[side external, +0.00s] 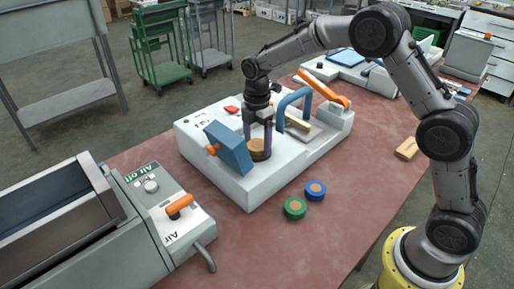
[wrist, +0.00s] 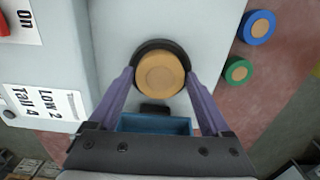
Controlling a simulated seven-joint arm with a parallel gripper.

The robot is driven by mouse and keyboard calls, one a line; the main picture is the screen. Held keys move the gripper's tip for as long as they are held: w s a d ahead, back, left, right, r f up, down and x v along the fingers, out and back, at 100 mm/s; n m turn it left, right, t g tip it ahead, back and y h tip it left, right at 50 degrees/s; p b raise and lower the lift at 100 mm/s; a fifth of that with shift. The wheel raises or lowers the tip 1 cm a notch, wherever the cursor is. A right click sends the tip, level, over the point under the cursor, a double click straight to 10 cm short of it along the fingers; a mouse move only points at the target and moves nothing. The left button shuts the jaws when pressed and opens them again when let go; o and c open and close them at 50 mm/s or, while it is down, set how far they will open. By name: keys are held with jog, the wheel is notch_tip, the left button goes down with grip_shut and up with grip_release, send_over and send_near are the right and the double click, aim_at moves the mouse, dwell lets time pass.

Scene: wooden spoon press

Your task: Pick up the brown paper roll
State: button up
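The brown paper roll (side external: 258,146) appears to be the round brown piece seated in a black ring on the white press machine (side external: 225,185). It also shows from above in the wrist view (wrist: 160,74), centred between my fingers. My gripper (side external: 258,141) points down over it, with one purple finger on each side. In the wrist view my gripper (wrist: 160,76) is open. The fingertips lie close to the black ring, with a small gap to the brown piece. Whether the fingertips touch the ring is hard to tell.
A blue block with an orange knob (side external: 229,149) stands close left of my gripper, and a blue handle (side external: 293,108) close right. A green roll (side external: 295,208) and a blue roll (side external: 315,190) lie on the red table (side external: 265,245). A wooden block (side external: 407,148) lies farther right.

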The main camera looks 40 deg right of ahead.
jog(key=c, duration=0.9)
jog(key=shift+c, duration=0.2)
jog(key=shift+r, duration=0.1)
